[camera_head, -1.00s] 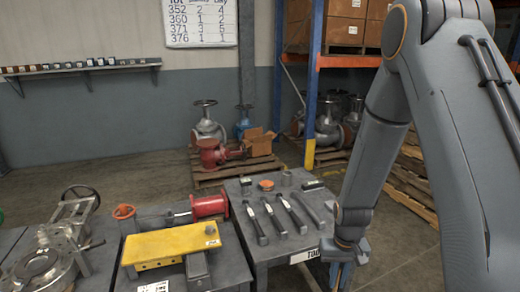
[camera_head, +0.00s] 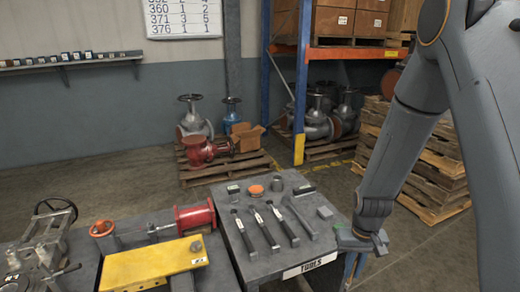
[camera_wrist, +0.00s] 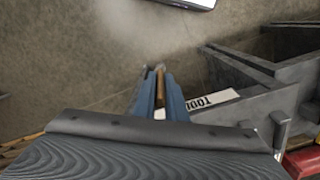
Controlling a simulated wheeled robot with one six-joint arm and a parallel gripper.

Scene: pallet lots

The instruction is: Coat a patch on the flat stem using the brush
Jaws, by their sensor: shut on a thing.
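My gripper (camera_head: 362,245) hangs just past the right edge of the tool table, pointing down. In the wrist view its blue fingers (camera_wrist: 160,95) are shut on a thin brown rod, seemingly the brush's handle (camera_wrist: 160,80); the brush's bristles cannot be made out. The flat stem cannot be picked out for sure. A grey valve with a handwheel (camera_head: 45,235) stands at the far left.
The tool table (camera_head: 262,268), labelled TOOLS, bears several long tools (camera_head: 265,228), an orange round tin (camera_head: 256,190) and small blocks. Behind are pallets with valves (camera_head: 205,150), an orange and blue rack (camera_head: 345,52) and stacked pallets (camera_head: 440,165). Bare floor lies between.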

